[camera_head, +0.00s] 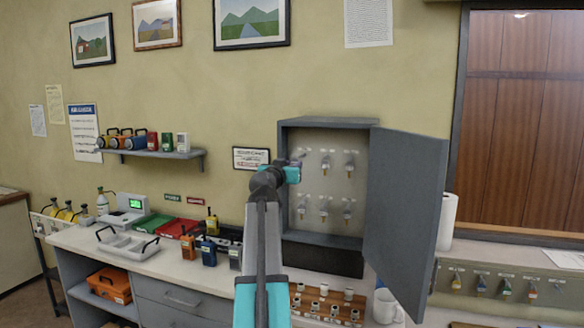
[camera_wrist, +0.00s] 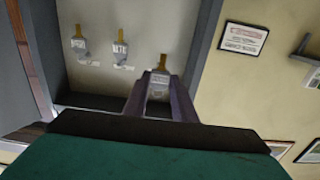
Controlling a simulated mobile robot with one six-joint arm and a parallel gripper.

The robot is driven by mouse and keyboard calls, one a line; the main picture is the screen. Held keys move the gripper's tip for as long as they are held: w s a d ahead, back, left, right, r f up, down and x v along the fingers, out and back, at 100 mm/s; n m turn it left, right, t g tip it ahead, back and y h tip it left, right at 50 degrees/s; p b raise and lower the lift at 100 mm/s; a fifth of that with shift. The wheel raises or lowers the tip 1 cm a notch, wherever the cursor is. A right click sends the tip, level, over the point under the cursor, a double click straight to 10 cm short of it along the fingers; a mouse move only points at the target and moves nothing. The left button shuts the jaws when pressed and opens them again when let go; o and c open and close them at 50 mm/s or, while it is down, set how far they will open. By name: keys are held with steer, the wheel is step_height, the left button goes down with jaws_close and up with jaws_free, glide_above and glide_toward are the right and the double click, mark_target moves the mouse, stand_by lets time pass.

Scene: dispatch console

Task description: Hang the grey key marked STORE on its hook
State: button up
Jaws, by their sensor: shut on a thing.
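My gripper (camera_wrist: 158,88) is shut on a key with a grey tag (camera_wrist: 158,80), at the left part of the open key cabinet (camera_head: 331,121). The key's brass-coloured end (camera_wrist: 163,61) shows just past the fingertips; its tag's lettering is too small to read for sure. In the wrist view, which is upside down, two other tagged keys (camera_wrist: 80,43) (camera_wrist: 121,50) hang in a row beside it. In the head view my gripper (camera_head: 294,172) hides the held key. I cannot tell whether the key touches a hook.
The cabinet door (camera_head: 405,205) stands open to the right. More keys (camera_head: 323,207) hang in a lower row. A framed sign (camera_head: 251,158) is on the wall left of the cabinet.

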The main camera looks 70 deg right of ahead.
steer(key=shift+d, duration=0.35)
steer(key=shift+w+d+f+p, duration=0.15)
steer(key=shift+d+f, duration=0.25)
steer(key=shift+d, duration=0.75)
steer(key=shift+d+f+p, duration=0.2)
steer(key=shift+d+f, duration=0.15)
steer(key=shift+d, duration=0.8)
steer(key=shift+d+b, duration=0.3)
steer(key=shift+b, duration=0.8)
steer(key=shift+w+d+b, duration=0.1)
steer(key=shift+d+b, duration=1.35)
stand_by(2.8)
